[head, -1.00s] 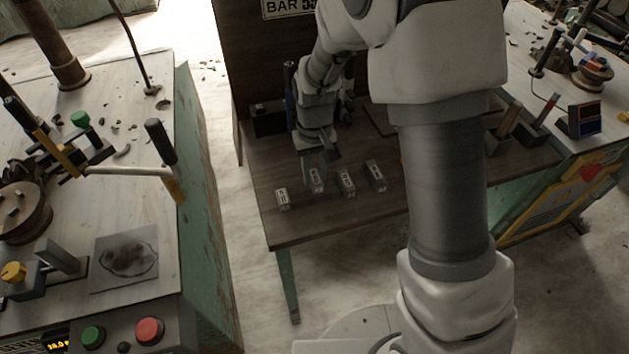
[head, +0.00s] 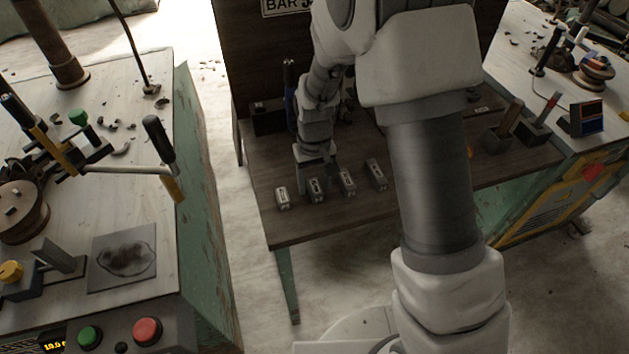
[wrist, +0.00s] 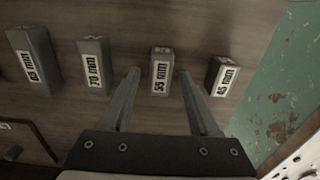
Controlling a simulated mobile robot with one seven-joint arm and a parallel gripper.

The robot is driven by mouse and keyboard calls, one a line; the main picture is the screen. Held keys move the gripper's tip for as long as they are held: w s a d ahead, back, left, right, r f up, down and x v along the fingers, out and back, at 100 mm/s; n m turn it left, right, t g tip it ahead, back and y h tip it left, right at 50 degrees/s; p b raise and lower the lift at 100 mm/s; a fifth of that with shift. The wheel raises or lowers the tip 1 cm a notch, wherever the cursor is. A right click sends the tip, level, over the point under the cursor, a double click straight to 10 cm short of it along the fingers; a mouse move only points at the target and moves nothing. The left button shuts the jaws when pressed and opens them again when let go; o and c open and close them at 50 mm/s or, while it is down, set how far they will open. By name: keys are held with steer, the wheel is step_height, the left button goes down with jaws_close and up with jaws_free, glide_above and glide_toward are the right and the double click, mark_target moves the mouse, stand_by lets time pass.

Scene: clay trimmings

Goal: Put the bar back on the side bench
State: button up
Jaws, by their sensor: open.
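The 55 mm bar (head: 315,190), a small grey block with a white label, rests on the dark wooden side bench (head: 335,218). In the wrist view the 55 mm bar (wrist: 161,72) sits in a row between the 70 mm bar (wrist: 94,66) and the 45 mm bar (wrist: 223,76). My gripper (head: 316,172) is open and empty just behind the 55 mm bar in the head view. In the wrist view my gripper (wrist: 159,74) has one finger on each side of that bar, with gaps; whether the tips are at its height is unclear.
A longer bar (wrist: 33,60) ends the row. A wooden panel with a partly hidden BAR sign (head: 290,6) stands behind the bench. Dark holders (head: 535,130) stand at its right. A lever machine's bench (head: 100,205) is at left, across a floor gap.

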step_height(320, 180, up, 12)
steer(key=p, duration=0.2)
steer(key=shift+r, duration=0.25)
step_height(320, 180, up, 7)
steer(key=t, duration=0.1)
glide_above(315, 185)
steer(key=s+d, duration=0.3)
steer(key=d, duration=0.1)
steer(key=s+d+r+m+t, duration=0.2)
steer(key=s+d+r, duration=0.2)
steer(key=s+r, duration=0.15)
steer(key=s+d+r+t, duration=0.1)
steer(key=s+d+r, duration=0.1)
steer(key=s, duration=0.3)
steer(key=s+d+r+m+t, duration=0.1)
steer(key=s+d+r, duration=0.1)
steer(key=s, duration=0.3)
steer(key=shift+s+d+t, duration=0.25)
steer(key=shift+s+t, duration=0.05)
steer(key=shift+r, duration=0.1)
step_height(315, 185, up, 6)
steer(key=p, duration=0.6)
